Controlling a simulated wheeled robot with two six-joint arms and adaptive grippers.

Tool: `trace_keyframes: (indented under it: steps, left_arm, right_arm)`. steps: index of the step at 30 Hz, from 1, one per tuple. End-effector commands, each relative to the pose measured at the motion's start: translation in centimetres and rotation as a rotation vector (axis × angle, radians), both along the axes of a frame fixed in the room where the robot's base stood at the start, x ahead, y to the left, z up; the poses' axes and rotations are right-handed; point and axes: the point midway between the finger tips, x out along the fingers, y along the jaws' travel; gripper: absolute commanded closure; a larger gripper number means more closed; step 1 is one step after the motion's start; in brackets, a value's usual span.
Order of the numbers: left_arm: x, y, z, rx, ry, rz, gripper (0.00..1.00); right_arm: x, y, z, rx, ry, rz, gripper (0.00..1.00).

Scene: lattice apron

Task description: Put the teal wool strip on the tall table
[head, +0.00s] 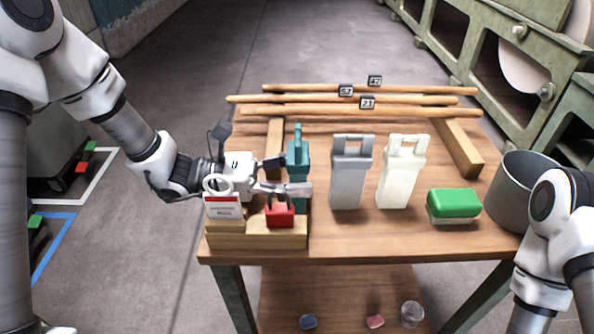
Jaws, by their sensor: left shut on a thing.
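A narrow upright teal piece (298,150), which I take to be the teal wool strip, is at the left part of a wooden table (400,236). My left gripper (284,175) reaches in from the left with its fingers closed around the teal piece's middle. The near finger hides part of it. I cannot tell whether its lower end touches the tabletop. My right arm shows at the lower right, but its gripper is out of view. I cannot tell whether this table is the tall one.
Grey (350,180) and white (402,172) upright pieces stand to the right. Beyond are a green-topped block (454,204) and a grey pot (513,195). A wooden block (275,238) with a red padlock (280,215) sits near left. Numbered wooden rods (420,112) lie behind.

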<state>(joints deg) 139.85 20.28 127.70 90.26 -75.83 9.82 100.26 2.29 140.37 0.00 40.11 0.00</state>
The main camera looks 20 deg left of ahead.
Motion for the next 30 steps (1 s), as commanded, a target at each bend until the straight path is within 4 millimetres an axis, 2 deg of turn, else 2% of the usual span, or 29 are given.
trace_keyframes:
  steps: [5, 6, 8, 20, 23, 30]
  left_arm:
    - [0.0, 0.0, 0.1, 0.0, 0.0, 0.0, 0.7]
    - [0.0, 0.0, 0.1, 0.0, -0.001, 0.0, 0.33]
    - [0.0, 0.0, 0.1, 0.0, -0.001, 0.0, 0.14]
    - [-0.1, 0.4, 0.1, -0.001, 0.0, 0.001, 0.14]
    - [-0.3, 1.4, 0.2, -0.005, -0.001, 0.004, 0.14]
    - [-1.5, 5.6, 0.1, -0.008, -0.004, 0.006, 0.14]
  right_arm:
    - [0.0, 0.0, 0.1, 0.0, 0.0, 0.0, 0.6]
    - [0.0, 0.0, 0.1, 0.0, 0.0, 0.0, 0.6]
    - [0.0, 0.0, 0.1, 0.0, 0.0, 0.0, 0.6]
    - [0.0, 0.0, 0.1, 0.0, 0.0, 0.0, 0.6]
    - [0.0, 0.0, 0.1, 0.0, 0.0, 0.0, 0.6]
    - [0.0, 0.0, 0.1, 0.0, 0.0, 0.0, 0.6]
